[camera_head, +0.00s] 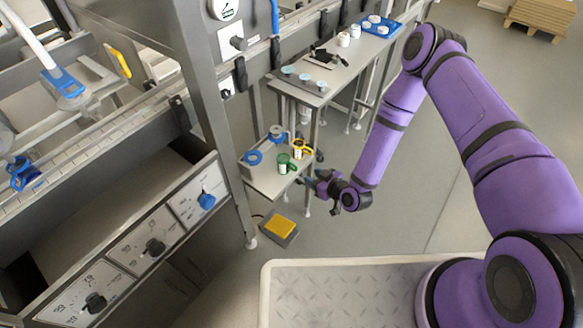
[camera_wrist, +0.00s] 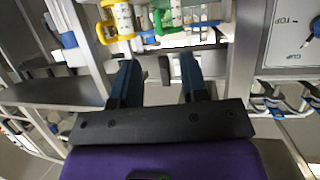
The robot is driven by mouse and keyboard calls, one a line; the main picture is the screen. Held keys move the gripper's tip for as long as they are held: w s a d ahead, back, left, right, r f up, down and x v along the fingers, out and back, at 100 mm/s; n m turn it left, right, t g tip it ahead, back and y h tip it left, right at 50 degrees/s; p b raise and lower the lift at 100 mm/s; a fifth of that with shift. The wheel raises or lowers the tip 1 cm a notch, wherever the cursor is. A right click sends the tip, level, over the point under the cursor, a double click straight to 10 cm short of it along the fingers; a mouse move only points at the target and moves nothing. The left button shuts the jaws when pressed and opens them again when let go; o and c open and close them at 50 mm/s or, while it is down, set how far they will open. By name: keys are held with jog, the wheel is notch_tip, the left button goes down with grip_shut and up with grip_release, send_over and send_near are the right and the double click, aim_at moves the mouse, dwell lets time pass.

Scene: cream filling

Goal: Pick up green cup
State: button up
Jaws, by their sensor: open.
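The green cup (camera_head: 285,164) stands on a small low metal shelf (camera_head: 266,184) beside the machine. It has a white body and a green handle. A yellow cup (camera_head: 299,149) stands right behind it. My gripper (camera_head: 312,182) is to the right of the green cup, a little lower and apart from it. In the wrist view the green cup (camera_wrist: 165,22) shows at the top, partly cut off, beyond the fingertips, with the yellow cup (camera_wrist: 122,20) to its left. My gripper (camera_wrist: 160,64) is open there, with nothing between its fingers.
Blue-topped cups (camera_head: 253,157) stand further back on the same shelf. A longer side table (camera_head: 340,75) behind holds small parts and a blue tray (camera_head: 380,26). A yellow foot pedal (camera_head: 279,226) lies on the floor below. The floor right of the shelf is clear.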

aim_at(296, 170)
jog(key=shift+x, duration=5.15)
jog(key=shift+f, duration=0.1)
jog(key=shift+c, duration=0.4)
grip_shut()
